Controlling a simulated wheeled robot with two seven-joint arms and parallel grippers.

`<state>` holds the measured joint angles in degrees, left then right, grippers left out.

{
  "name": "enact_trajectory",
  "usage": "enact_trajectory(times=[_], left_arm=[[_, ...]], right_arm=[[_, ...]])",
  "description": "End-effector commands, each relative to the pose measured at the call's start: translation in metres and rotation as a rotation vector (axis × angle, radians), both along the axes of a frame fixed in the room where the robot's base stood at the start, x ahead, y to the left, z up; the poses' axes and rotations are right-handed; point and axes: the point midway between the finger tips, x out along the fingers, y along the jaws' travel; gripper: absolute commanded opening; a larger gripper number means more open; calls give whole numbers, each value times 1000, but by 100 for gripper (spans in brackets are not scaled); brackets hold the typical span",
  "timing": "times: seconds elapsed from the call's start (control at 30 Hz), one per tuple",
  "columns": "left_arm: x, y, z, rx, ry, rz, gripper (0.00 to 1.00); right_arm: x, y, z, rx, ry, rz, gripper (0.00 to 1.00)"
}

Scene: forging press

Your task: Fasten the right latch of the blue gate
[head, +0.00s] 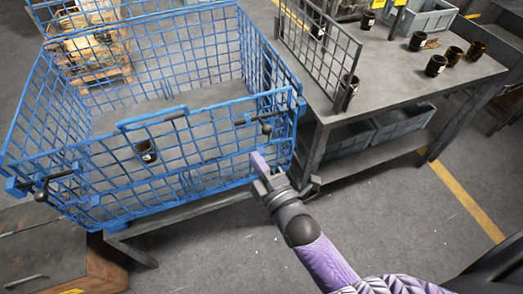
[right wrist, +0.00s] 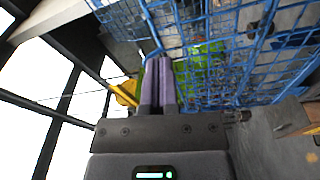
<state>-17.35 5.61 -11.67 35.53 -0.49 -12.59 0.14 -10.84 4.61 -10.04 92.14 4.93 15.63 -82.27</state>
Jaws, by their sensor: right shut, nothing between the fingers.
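The blue gate (head: 150,120) is the front mesh panel of a blue wire cage, with a raised handle bar at its top. The right latch (head: 266,128) is a small dark knob on a blue bracket near the gate's right end. I cannot tell how firmly it is engaged. The left latch (head: 42,192) is a dark lever at the gate's left end. My right gripper (head: 258,162) is shut and empty, with purple fingers, just below the right latch and apart from it. Its shut fingers also show in the right wrist view (right wrist: 158,82), beside blue mesh. My left gripper is out of view.
A grey metal workbench (head: 385,75) with a mesh rack, dark cups and a grey bin stands right of the cage. A dark cup (head: 146,151) shows through the gate mesh. Open floor (head: 400,215) with a yellow line lies at the right.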

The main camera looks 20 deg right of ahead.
Motion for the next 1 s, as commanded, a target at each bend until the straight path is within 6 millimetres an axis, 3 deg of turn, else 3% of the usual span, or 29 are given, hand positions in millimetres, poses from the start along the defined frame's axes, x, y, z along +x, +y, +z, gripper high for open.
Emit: enact_trajectory(times=[0.37,0.6,1.0], left_arm=[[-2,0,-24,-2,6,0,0],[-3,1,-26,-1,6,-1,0],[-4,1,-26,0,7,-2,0]], right_arm=[[81,14,3,0,-1,1,0],[74,-20,-3,-3,1,0,0],[73,-26,-3,0,2,0,0]])
